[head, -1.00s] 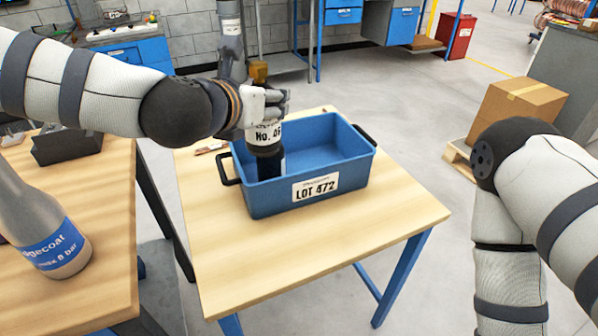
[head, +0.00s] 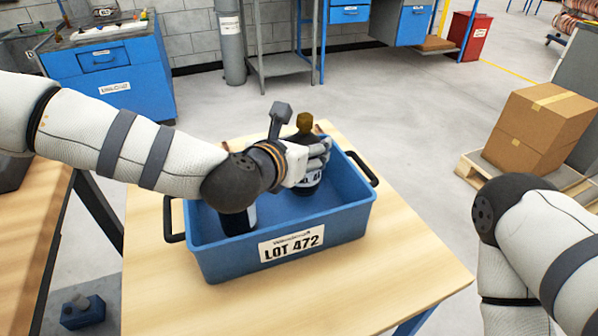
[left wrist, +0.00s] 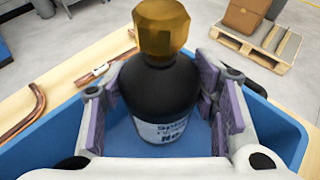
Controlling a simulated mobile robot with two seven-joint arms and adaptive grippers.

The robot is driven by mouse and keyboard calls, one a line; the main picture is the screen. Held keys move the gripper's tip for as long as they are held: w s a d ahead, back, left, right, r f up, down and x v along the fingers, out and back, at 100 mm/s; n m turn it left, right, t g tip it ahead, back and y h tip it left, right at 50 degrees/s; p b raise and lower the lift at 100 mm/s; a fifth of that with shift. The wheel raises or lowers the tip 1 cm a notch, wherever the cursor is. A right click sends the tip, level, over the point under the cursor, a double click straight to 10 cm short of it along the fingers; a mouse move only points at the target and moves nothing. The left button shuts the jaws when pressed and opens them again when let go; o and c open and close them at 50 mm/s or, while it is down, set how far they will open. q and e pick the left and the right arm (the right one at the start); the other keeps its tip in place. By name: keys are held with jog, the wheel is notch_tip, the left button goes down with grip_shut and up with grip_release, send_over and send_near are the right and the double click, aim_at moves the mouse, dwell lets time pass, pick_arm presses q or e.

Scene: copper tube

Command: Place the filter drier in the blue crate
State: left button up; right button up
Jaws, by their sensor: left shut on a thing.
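The filter drier, a black bottle-shaped body with a brass cap (head: 305,122) and a white label, is held by my left gripper (head: 314,165). In the left wrist view the filter drier (left wrist: 165,85) stands upright between the purple-padded fingers (left wrist: 168,100). It is over or inside the blue crate (head: 345,222); whether its base touches the crate floor is hidden. A second dark object with a white label (head: 250,216) stands in the crate's left part, mostly hidden by my left arm. My right arm shows at the right, but its gripper is out of view.
The crate, marked LOT 472, sits on a wooden table (head: 385,270) with bare room in front. Bent copper tube (left wrist: 30,110) lies beside the crate in the left wrist view. Cardboard boxes (head: 540,125) stand on a pallet at the right.

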pick_arm(q)
jog(key=shift+f, duration=1.75)
jog(key=shift+f+b, duration=0.25)
jog(key=shift+b, duration=0.05)
jog(key=o, duration=1.7)
jog(key=shift+r, duration=0.2)
jog(key=p+v, duration=0.1)
jog(key=v, duration=0.6)
jog(key=shift+s+r, duration=0.1)
jog(key=shift+s, duration=0.1)
